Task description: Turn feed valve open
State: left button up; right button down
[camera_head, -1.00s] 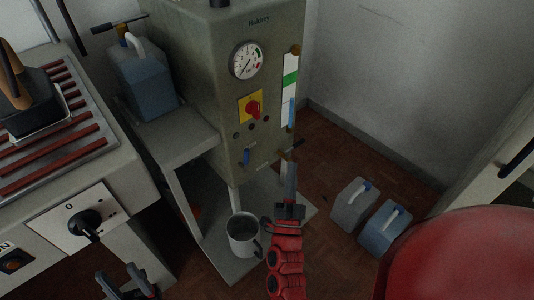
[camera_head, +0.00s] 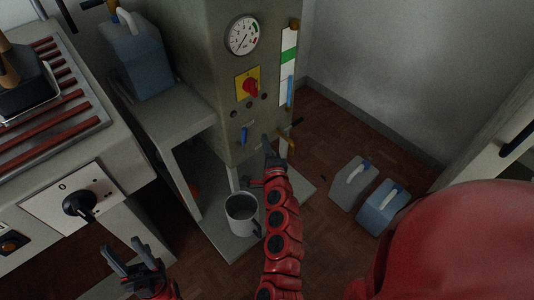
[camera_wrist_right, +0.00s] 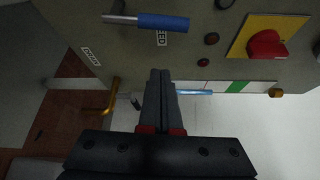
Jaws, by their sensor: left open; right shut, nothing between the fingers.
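The feed valve's blue lever (camera_head: 244,134) is on the lower front of the grey-green boiler cabinet (camera_head: 225,75). In the right wrist view the blue lever (camera_wrist_right: 160,22) lies across the top, beside a FEED label (camera_wrist_right: 161,38). My right gripper (camera_head: 266,141) is shut and empty, in front of the panel and to the right of the lever. Its closed fingers (camera_wrist_right: 160,73) point at the panel, and a gap shows between them and the lever. My left gripper (camera_head: 130,258) is open and empty at the lower left, away from the cabinet.
A red knob on a yellow plate (camera_head: 248,84), a gauge (camera_head: 242,35) and a sight glass (camera_head: 289,65) sit above. A brass drain pipe (camera_wrist_right: 97,110) is near my right fingers. A mug (camera_head: 240,212) stands below; two jugs (camera_head: 352,183) stand on the floor.

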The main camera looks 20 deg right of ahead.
jog(key=shift+w+a+r+b, duration=0.15)
jog(key=shift+w+a+b, duration=0.25)
jog(key=shift+w+a, duration=1.1)
jog(key=shift+s+a, duration=0.1)
jog(key=shift+a, duration=0.1)
jog(key=shift+s+a+n+t+b, duration=0.2)
jog(key=shift+a+n+t+b, duration=0.3)
jog(key=shift+a+n, duration=0.3)
